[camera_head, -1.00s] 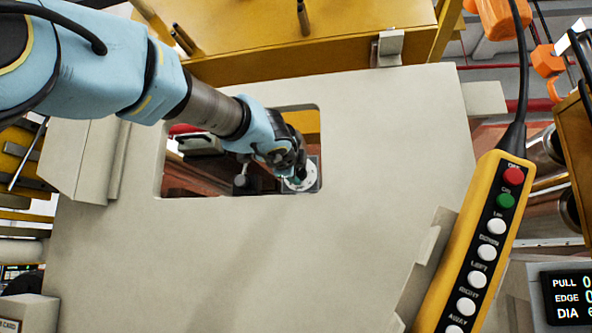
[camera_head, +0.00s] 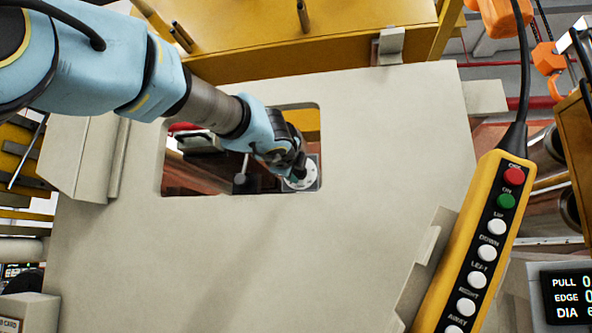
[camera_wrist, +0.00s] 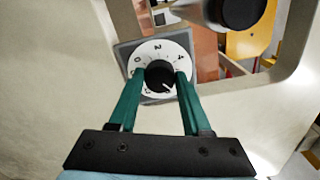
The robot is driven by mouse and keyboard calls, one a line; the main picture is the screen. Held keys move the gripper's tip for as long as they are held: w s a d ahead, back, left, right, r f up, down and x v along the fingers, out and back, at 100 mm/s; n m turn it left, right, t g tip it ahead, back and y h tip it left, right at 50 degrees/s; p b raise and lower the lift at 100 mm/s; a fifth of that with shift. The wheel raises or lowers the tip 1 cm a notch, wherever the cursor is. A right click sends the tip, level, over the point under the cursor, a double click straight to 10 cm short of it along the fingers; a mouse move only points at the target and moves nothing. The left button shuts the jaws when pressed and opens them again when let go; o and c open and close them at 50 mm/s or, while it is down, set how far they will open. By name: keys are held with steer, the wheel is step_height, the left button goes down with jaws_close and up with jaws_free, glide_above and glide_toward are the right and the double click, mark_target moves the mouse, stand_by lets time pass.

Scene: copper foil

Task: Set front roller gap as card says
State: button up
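The roller gap dial (camera_wrist: 157,48) has a white face with dark marks and a black knob (camera_wrist: 160,76) at its centre. It sits on a grey square plate, seen through the opening in the machine's pale side panel. The knob's white pointer line is toward the lower right in the wrist view. My gripper (camera_wrist: 160,73) has one green finger on each side of the knob, very close to it; I cannot tell whether they touch it. In the head view, my gripper (camera_head: 297,172) reaches into the opening at the dial face (camera_head: 302,182). The card's text is not readable.
The pale panel (camera_head: 270,250) surrounds the opening, with its edges close to my arm. A yellow button pendant (camera_head: 472,260) hangs at right, beside a black display (camera_head: 568,298) reading PULL, EDGE and DIA. A dark round part (camera_wrist: 238,10) is beyond the dial.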

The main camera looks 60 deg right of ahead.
steer(key=o, duration=0.4)
steer(key=shift+o, duration=0.2)
steer(key=b+v, duration=0.4)
steer(key=v, duration=0.6)
steer(key=shift+s+a, duration=0.15)
steer(key=shift+a, duration=0.25)
